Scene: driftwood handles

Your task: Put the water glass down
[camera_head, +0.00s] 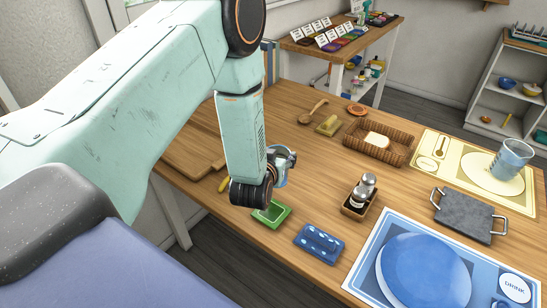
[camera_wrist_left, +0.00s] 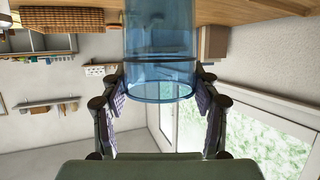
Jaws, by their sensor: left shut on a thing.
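My left gripper (camera_head: 280,162) is above the wooden table (camera_head: 301,180), near its left side. It is shut on a clear blue water glass (camera_wrist_left: 160,45). In the left wrist view the two fingers (camera_wrist_left: 160,92) press on the glass from both sides. In the head view the glass is mostly hidden behind the gripper and wrist. I cannot tell whether its base touches the table. Another bluish glass (camera_head: 511,158) stands on the yellow placemat (camera_head: 446,150) at the right. My right gripper is not in view.
A green tray (camera_head: 271,213) and a blue tray (camera_head: 319,243) lie near the front edge. A shaker caddy (camera_head: 358,199), bread basket (camera_head: 377,141), stone board (camera_head: 468,215) and blue placemat (camera_head: 365,276) are to the right. A cutting board (camera_head: 193,152) is left. Bare wood lies mid-table.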

